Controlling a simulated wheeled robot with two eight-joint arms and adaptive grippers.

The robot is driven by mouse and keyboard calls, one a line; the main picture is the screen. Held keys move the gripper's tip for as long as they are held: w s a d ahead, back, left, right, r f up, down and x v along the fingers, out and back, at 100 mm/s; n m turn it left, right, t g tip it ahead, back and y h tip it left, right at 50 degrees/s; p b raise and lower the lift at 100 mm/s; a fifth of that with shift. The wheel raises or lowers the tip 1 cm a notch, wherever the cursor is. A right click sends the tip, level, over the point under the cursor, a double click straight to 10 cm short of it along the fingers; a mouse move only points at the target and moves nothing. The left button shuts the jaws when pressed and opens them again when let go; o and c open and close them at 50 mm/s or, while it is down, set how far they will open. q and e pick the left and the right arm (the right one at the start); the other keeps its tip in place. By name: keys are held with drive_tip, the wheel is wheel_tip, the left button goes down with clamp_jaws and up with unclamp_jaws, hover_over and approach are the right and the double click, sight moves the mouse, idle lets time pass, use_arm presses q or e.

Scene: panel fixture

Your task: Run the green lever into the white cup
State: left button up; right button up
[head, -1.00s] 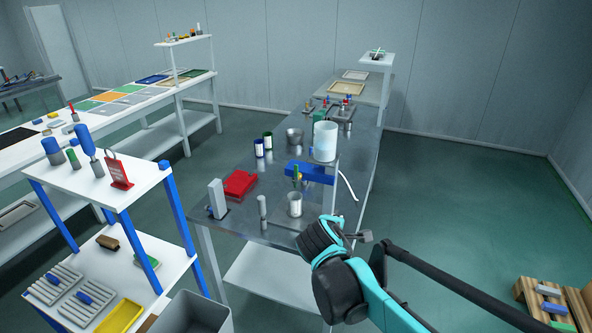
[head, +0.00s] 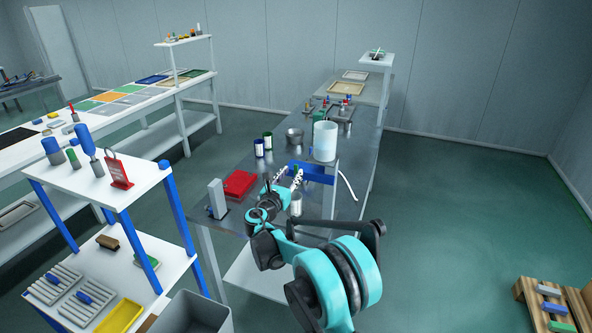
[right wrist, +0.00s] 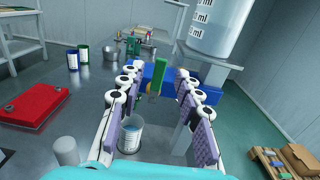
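The green lever (right wrist: 157,76) stands upright at the front of the blue fixture (right wrist: 147,72). The same lever shows in the head view (head: 296,169), partly behind my fingers. The white cup (right wrist: 130,136) stands below the fixture on the metal bench; in the head view the cup (head: 297,205) is partly covered by my arm. My right gripper (right wrist: 157,84) is open, its fingers to either side of the lever in the picture; I cannot tell whether they touch it. My left gripper is not in view.
A clear graduated tank (head: 325,142) stands above the fixture. A red box (head: 240,184) and a grey upright block (head: 216,194) are left on the bench. A grey post (right wrist: 66,150) is near the cup. Two small cans (head: 263,143) stand behind.

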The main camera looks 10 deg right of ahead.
sight(296, 168)
drive_tip(key=shift+b+x, duration=0.4)
drive_tip(key=shift+x, duration=2)
clamp_jaws()
drive_tip(key=shift+s, duration=0.1)
drive_tip(key=m, duration=0.1)
drive_tip(key=s+d+m, duration=0.1)
drive_tip(key=m, duration=0.1)
drive_tip(key=d+m, duration=0.1)
drive_tip(key=m, duration=0.1)
drive_tip(key=shift+s+f, duration=0.15)
drive_tip(key=shift+f, duration=0.15)
